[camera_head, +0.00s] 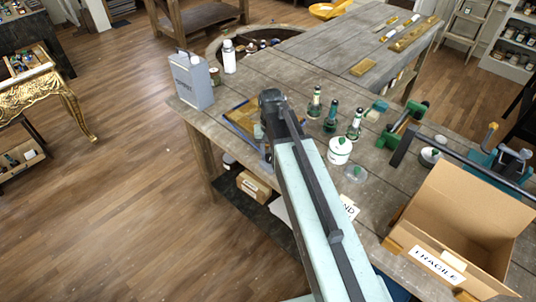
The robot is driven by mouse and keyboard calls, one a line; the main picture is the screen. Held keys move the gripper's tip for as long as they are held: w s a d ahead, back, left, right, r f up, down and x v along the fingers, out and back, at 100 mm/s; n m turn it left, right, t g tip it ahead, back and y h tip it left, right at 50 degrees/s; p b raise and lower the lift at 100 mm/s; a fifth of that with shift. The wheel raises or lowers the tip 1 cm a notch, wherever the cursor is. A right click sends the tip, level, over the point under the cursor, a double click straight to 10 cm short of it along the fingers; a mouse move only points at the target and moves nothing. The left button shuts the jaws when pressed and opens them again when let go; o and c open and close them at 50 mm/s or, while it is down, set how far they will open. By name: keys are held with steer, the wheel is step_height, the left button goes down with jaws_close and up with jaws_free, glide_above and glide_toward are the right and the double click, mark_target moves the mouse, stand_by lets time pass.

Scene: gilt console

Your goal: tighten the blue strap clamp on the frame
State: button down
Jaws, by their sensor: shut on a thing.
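A gilt frame (241,115) lies flat on the grey wooden workbench, near its left edge. A blue strap (232,126) runs along its edge. The strap clamp's body is mostly hidden behind my arm. My gripper (269,104) is at the dark end of my arm, over the right side of the frame. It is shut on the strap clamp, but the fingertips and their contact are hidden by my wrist.
A grey metal can (192,82) and white bottle (229,57) stand behind the frame. Several green bottles (331,117) and a white lidded jar (340,150) stand right of my arm. An open cardboard box (452,225) sits at the front right.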

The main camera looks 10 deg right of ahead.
mark_target(271, 156)
steer(key=shift+s, duration=0.15)
stand_by(0.4)
steer(key=c, duration=0.9)
jaws_free()
steer(key=shift+r, duration=0.1)
step_height(271, 156, up, 8)
steer(key=p, duration=0.8)
steer(key=shift+f, duration=0.2)
